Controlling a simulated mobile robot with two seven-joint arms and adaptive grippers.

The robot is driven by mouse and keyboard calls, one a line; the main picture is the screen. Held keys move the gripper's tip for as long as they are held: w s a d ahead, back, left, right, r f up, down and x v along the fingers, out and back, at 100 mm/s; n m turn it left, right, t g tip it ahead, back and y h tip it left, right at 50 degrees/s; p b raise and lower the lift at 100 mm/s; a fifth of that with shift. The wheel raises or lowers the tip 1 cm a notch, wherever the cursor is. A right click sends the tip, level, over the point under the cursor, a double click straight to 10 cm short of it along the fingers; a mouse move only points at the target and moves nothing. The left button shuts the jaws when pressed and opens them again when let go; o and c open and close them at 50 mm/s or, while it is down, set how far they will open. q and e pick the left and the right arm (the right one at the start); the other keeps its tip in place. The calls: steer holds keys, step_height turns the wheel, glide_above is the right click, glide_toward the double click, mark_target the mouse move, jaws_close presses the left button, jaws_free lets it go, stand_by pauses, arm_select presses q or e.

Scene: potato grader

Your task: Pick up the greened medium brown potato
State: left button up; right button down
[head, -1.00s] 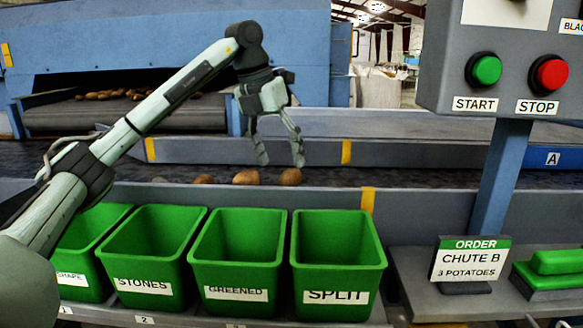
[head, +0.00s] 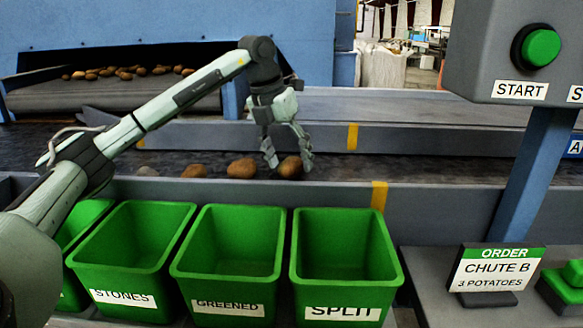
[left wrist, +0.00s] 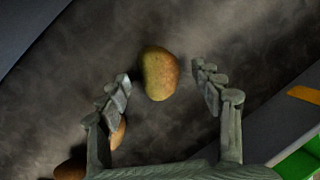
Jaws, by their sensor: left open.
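A medium brown potato with a greenish tinge (left wrist: 159,73) lies on the dark belt; it also shows in the head view (head: 290,168) as the rightmost of the row. My left gripper (head: 289,158) is open just above this potato, with its fingers pointing down. In the left wrist view the open fingers (left wrist: 162,82) stand on either side of the potato's near end, with gaps to both. Whether the fingertips are down at belt height cannot be told. My right gripper is not in view.
More potatoes lie left of it on the belt, including a brown one (head: 241,168) and a smaller one (head: 194,171). The belt's front rail (head: 440,200) separates it from green bins, one labelled GREENED (head: 228,306) and one SPLIT (head: 345,312). A START button box (head: 505,60) stands at right.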

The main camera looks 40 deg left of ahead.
arm_select(q)
steer(key=shift+w+f, duration=0.1)
steer(key=shift+f, duration=0.25)
steer(key=shift+c, duration=0.5)
steer(key=c, duration=1.2)
steer(key=shift+r, duration=0.1)
